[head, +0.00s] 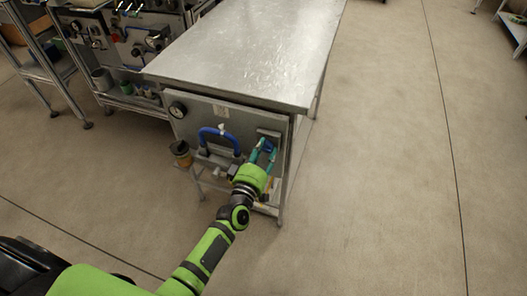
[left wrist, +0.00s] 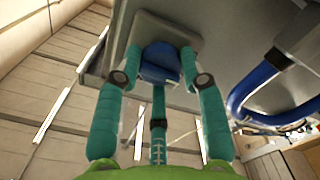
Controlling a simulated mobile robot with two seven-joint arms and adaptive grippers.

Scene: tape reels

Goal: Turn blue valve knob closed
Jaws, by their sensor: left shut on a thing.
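The blue valve knob (head: 267,146) sits on a grey plate at the right side of the panel on the table's end. My left gripper (head: 263,152) reaches up to it, with its teal fingers on either side of the knob. In the left wrist view the blue knob (left wrist: 160,63) lies between the two fingertips (left wrist: 161,60), and the gripper is shut on it. The fingers cover part of the knob's sides, and its exact turn angle is hard to tell. My right gripper is not in view.
A gauge (head: 177,109) is at the panel's upper left. The metal tabletop (head: 255,45) overhangs above. The floor (head: 385,170) to the right is clear.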

